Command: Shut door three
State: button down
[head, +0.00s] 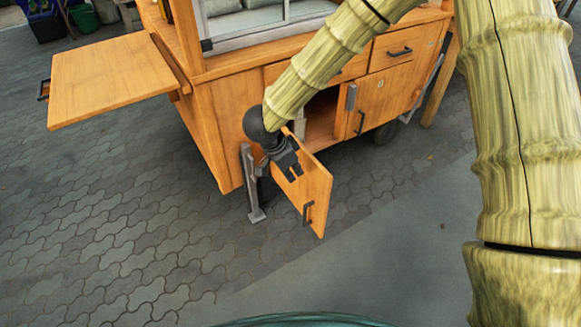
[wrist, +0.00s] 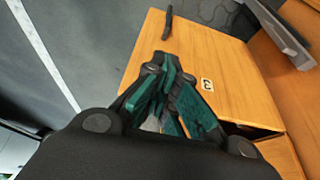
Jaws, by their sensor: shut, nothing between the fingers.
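Door three (head: 318,188) is an orange wooden panel that stands open, swung out from the lower front of a wooden cart. Its dark handle (head: 307,213) is near the free edge. In the wrist view the door (wrist: 190,50) shows its "3" label (wrist: 207,85) and its handle (wrist: 168,22). My gripper (head: 294,168) is shut and empty, over the upper part of the door near its cart side. Its dark and green fingers (wrist: 167,66) lie across the door face in the wrist view. I cannot tell whether they touch it.
The cart (head: 208,130) has an open dark compartment (head: 320,115) behind the door. A closed door (head: 380,95) and a drawer (head: 398,50) are to the right. A grey support leg (head: 250,185) stands left of door three. Paving (head: 120,220) in front is clear.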

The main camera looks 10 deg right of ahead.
jog(key=w+d+f+b, duration=0.1)
jog(key=w+d+f, duration=0.1)
jog(key=d+f, duration=0.2)
jog(key=shift+d+f, duration=0.2)
jog(key=shift+d, duration=0.55)
